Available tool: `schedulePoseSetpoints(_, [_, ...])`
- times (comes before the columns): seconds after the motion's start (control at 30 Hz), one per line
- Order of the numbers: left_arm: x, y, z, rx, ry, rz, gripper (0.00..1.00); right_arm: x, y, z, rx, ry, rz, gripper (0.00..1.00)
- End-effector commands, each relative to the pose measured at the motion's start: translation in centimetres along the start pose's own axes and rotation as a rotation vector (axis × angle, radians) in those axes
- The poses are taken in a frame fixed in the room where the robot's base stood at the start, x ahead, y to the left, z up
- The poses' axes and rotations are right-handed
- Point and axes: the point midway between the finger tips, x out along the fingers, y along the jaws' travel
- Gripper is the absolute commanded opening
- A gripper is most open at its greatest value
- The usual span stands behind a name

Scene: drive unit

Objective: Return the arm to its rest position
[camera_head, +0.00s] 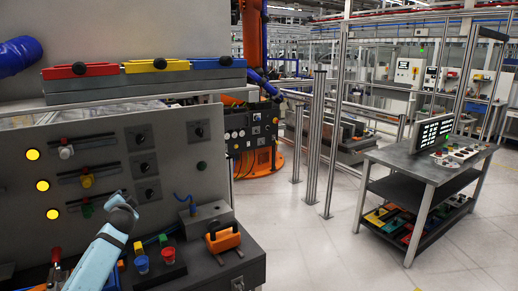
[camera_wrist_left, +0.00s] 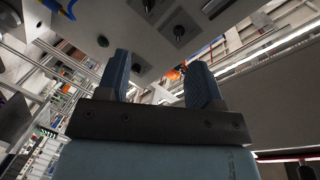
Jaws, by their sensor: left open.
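My left arm (camera_head: 95,262), light blue with a dark joint near its upper end, rises from the bottom of the head view in front of the drive unit's control panel (camera_head: 110,165). My left gripper (camera_wrist_left: 159,72) shows clearly in the left wrist view. Its two dark blue fingers stand apart with nothing between them. The grey panel with black rotary switches (camera_wrist_left: 179,31) lies beyond the fingers, with a gap to it. My right gripper is in neither view.
Red, yellow and blue bars (camera_head: 157,65) lie on the upper shelf. A workbench (camera_head: 425,165) stands at the right.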

Motion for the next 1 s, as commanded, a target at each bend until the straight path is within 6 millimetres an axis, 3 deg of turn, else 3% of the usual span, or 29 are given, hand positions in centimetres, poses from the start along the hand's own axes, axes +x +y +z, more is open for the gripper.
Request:
schedulePoseSetpoints(0.13, [-0.4, 1.4, -3.3, -0.290, 0.194, 0.116, 0.60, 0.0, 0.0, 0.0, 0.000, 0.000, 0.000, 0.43])
schedulePoseSetpoints(0.33, [-1.6, 1.4, -6.9, -0.648, 0.394, 0.231, 0.60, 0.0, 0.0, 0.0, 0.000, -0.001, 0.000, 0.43])
schedulePoseSetpoints(0.67, [-9.0, 14.2, -1.5, -0.628, 0.336, 0.382, 0.60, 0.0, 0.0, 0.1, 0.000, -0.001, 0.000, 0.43])
schedulePoseSetpoints(0.77, [-12.7, 18.7, 1.0, -0.625, 0.309, 0.443, 0.60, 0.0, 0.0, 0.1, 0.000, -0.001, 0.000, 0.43])
schedulePoseSetpoints(0.87, [-17.7, 23.5, 3.9, -0.628, 0.274, 0.514, 0.60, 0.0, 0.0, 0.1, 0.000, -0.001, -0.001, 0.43])
schedulePoseSetpoints(1.0, [-25.9, 29.1, 8.1, -0.642, 0.216, 0.615, 0.60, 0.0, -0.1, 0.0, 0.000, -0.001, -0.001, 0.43])
